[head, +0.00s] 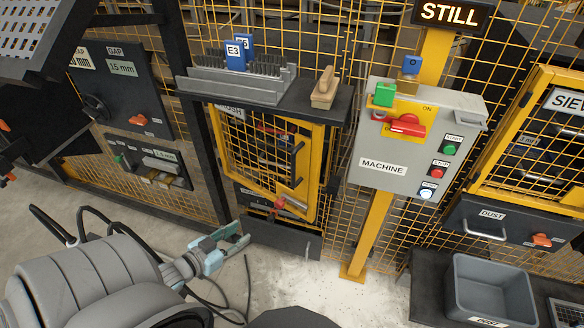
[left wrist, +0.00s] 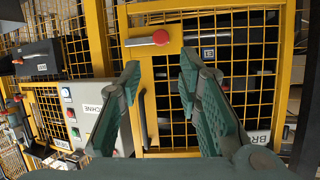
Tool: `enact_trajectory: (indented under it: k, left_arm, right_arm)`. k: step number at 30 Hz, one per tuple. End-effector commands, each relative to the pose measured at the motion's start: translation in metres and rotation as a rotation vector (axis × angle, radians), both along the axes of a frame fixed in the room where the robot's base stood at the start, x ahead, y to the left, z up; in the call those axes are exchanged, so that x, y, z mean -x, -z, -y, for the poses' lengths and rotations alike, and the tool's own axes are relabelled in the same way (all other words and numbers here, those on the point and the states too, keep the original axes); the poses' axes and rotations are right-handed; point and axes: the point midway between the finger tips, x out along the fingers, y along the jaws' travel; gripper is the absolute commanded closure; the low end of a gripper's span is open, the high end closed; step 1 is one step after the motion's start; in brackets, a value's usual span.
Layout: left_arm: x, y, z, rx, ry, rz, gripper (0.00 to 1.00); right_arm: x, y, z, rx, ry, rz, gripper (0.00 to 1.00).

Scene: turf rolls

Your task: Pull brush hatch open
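The brush hatch (head: 262,150) is a yellow-framed mesh door below a shelf in the head view, and it looks closed. A dark upright handle (head: 298,163) is on its right side. A red knob (head: 281,203) sits on a latch at its lower edge. My left gripper (head: 229,246) is open and empty, low in front of the hatch and apart from it. In the left wrist view the open fingers (left wrist: 161,72) face the hatch, with the red knob (left wrist: 160,37) beyond the tips and the handle (left wrist: 143,122) near the left finger. My right gripper is out of view.
A grey machine box (head: 383,165) with a red switch and buttons stands right of the hatch on a yellow post. A brush tray (head: 235,88) and wooden brush (head: 324,90) lie on the shelf above. A grey bin (head: 490,290) is at lower right. Floor before the hatch is mostly clear.

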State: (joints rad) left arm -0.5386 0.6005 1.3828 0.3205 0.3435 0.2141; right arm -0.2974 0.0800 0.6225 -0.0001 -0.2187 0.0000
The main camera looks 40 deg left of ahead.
Motion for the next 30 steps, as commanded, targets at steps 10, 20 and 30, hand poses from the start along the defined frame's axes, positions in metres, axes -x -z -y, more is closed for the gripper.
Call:
enact_trajectory:
  k: [10,20,30]
  left_arm:
    - [-0.049,-0.138,0.023,0.119,0.202,0.363,0.69]
    - [-0.144,-0.129,0.043,0.114,0.202,0.365,0.69]
    - [-0.172,-0.138,0.048,0.115,0.197,0.357,0.69]
  right_arm:
    - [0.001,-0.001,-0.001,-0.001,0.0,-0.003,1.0]
    - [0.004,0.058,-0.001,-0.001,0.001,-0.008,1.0]
    - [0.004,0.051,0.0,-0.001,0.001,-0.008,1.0]
